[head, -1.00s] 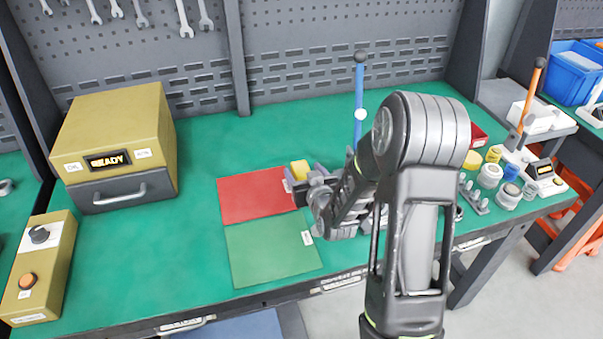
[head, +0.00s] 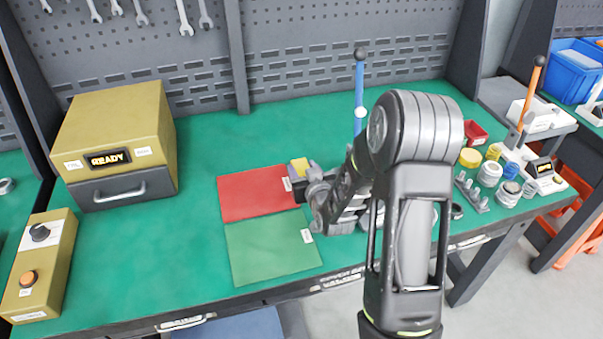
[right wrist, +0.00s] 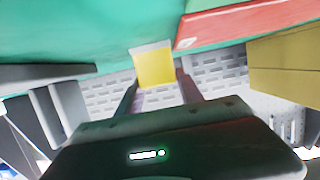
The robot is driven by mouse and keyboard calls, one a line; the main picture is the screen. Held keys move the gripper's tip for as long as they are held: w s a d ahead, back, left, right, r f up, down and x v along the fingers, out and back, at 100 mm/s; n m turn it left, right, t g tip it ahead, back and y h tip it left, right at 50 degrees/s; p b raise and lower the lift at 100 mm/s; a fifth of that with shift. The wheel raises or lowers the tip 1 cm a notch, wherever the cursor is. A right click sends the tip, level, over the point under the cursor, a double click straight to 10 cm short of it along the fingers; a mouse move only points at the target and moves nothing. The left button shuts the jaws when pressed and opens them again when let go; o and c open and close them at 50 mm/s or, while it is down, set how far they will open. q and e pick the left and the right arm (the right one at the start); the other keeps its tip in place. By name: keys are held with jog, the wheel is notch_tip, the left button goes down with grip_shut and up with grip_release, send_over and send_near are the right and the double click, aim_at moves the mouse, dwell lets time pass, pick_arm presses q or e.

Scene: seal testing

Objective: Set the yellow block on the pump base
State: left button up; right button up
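The yellow block (head: 299,164) is near the right edge of the red mat, at the tip of my right gripper (head: 304,171). In the right wrist view the yellow block (right wrist: 155,67), with a pale edge, sits between the two fingertips (right wrist: 157,82). The gripper looks shut on it; finger contact is hard to see. A blue lever (head: 359,85) stands upright behind my right arm; whatever base it has is hidden by the arm. My left gripper is not in view.
The red mat (head: 245,197) and green mat (head: 265,255) lie mid-bench. A READY box (head: 115,140) and control box (head: 38,265) stand left. Several small parts, a red tray (head: 475,133) and an orange-levered device (head: 530,95) are right. The bench left of the mats is clear.

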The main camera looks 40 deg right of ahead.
aim_at(303, 170)
grip_shut()
dwell(0.5)
notch_tip(303, 170, up, 10)
dwell(0.5)
dwell(0.5)
